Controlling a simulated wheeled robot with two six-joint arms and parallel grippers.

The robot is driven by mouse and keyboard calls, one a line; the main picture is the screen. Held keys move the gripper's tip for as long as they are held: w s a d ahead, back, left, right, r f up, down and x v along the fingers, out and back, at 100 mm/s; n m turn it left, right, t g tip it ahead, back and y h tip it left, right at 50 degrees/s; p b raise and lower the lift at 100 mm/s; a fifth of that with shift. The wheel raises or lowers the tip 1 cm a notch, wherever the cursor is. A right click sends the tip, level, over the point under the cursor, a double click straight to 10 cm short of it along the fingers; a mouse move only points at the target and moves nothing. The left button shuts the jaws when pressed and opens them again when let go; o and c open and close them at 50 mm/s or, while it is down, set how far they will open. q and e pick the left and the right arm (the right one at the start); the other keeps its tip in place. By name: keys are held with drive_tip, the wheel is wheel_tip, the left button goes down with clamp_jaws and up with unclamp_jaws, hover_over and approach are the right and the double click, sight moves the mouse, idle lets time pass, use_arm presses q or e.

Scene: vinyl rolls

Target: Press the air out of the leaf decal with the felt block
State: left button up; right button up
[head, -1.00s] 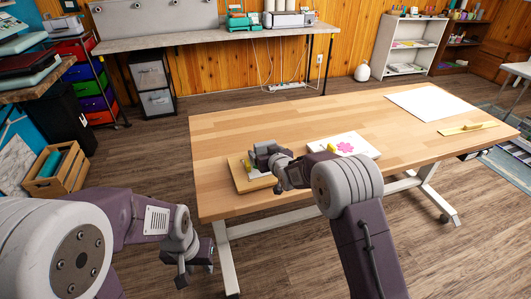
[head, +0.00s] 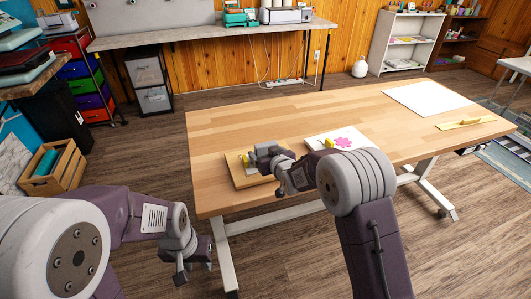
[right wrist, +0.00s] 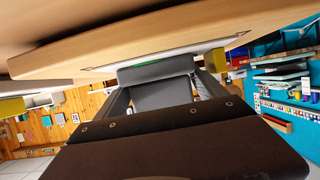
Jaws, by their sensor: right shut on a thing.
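The pink leaf decal (head: 343,142) lies on a white sheet (head: 368,143) on the wooden table. My right gripper (head: 262,154) is left of that sheet, low over a wooden tray (head: 243,181) at the table's near left. In the right wrist view its fingers (right wrist: 160,92) are shut on a grey block (right wrist: 155,70), which looks like the felt block. Whether the block touches the tray is unclear. My left gripper (head: 193,268) hangs empty beside the table's near left leg, its fingers apart.
A small yellow thing (head: 329,143) lies beside the decal, and another (head: 243,160) is on the tray. A large white sheet (head: 428,98) and a yellow ruler-like strip (head: 480,122) lie at the right. The table's middle is clear.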

wheel_tip(320, 180, up, 9)
drive_tip(key=p, duration=0.6)
drive_tip(key=shift+r+p, duration=0.1)
drive_tip(key=shift+p, duration=0.2)
wheel_tip(320, 180, up, 11)
drive_tip(key=p, duration=1.1)
drive_tip(key=shift+r, duration=0.1)
